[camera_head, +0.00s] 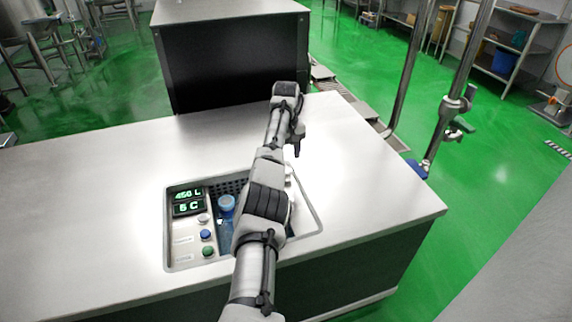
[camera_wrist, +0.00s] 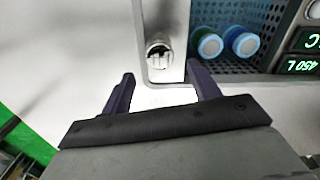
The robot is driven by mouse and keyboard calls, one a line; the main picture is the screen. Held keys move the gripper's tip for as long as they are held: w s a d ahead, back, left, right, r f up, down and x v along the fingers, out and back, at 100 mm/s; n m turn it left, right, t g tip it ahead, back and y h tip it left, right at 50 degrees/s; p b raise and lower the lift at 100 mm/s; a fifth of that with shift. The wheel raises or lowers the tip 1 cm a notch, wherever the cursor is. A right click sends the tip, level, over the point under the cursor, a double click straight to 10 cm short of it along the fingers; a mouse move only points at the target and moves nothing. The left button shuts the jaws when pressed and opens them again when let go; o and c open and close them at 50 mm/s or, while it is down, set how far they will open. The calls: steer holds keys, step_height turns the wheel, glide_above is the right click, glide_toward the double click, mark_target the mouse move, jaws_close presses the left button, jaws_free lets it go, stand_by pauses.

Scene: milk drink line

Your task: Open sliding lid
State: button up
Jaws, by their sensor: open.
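The sliding lid is a pale metal panel (camera_wrist: 176,22) beside the recess in the wrist view. A round silver knob (camera_wrist: 158,54) stands on it. My gripper (camera_wrist: 160,74) is open and empty, with its two dark fingers spread below the knob, one toward each side. No contact with the knob shows.
The counter (camera_head: 90,190) is clear around the recess. A control panel (camera_head: 190,225) with green displays and several buttons lies at the recess's left. A dark cabinet (camera_head: 235,70) stands behind. Metal pipes (camera_head: 445,120) rise at the right.

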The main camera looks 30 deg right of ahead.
step_height(320, 180, up, 9)
steer(key=shift+r+b, duration=0.2)
steer(key=shift+b, duration=0.25)
